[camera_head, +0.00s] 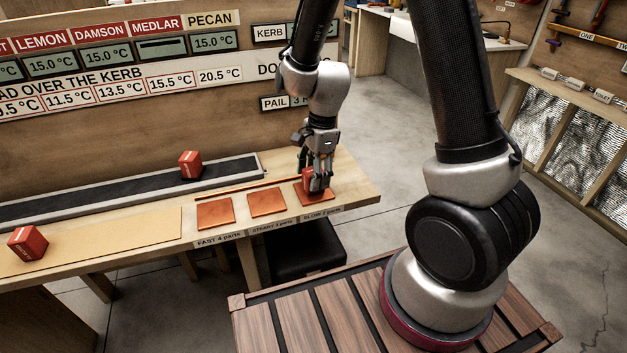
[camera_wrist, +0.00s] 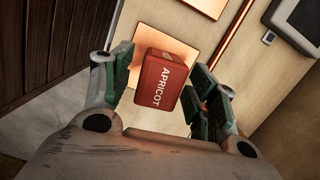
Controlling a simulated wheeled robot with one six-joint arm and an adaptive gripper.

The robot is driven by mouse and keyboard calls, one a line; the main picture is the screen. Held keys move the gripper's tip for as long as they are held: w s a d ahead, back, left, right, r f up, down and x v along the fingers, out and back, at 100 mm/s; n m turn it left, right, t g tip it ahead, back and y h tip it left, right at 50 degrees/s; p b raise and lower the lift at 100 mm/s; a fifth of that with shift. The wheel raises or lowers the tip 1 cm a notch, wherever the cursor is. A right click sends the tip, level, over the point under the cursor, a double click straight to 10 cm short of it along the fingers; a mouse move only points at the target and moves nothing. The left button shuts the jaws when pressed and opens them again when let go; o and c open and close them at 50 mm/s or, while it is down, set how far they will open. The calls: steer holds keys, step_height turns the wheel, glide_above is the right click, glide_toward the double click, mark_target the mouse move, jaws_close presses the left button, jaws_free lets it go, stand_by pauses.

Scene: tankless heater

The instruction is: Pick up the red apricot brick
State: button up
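The red brick with the word APRICOT (camera_wrist: 166,82) sits on the right-hand orange pad, labelled SLOW, on the bench. In the head view this red brick (camera_head: 314,180) is partly hidden by my gripper (camera_head: 318,178). In the wrist view the fingers of my gripper (camera_wrist: 160,92) stand on both sides of the brick. A gap shows between the brick and each finger, so the gripper is open around or just above it. The exact height of the fingertips over the pad is hard to tell.
Two more red bricks are on the bench: one on the dark belt (camera_head: 190,165), one at the far left (camera_head: 28,243). Empty orange pads (camera_head: 215,213) (camera_head: 267,202) lie left of the apricot brick. A thin orange strip (camera_head: 245,190) runs behind the pads.

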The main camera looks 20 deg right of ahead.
steer(key=c, duration=1)
steer(key=shift+r, duration=0.1)
step_height(320, 180, up, 10)
steer(key=shift+f, duration=0.1)
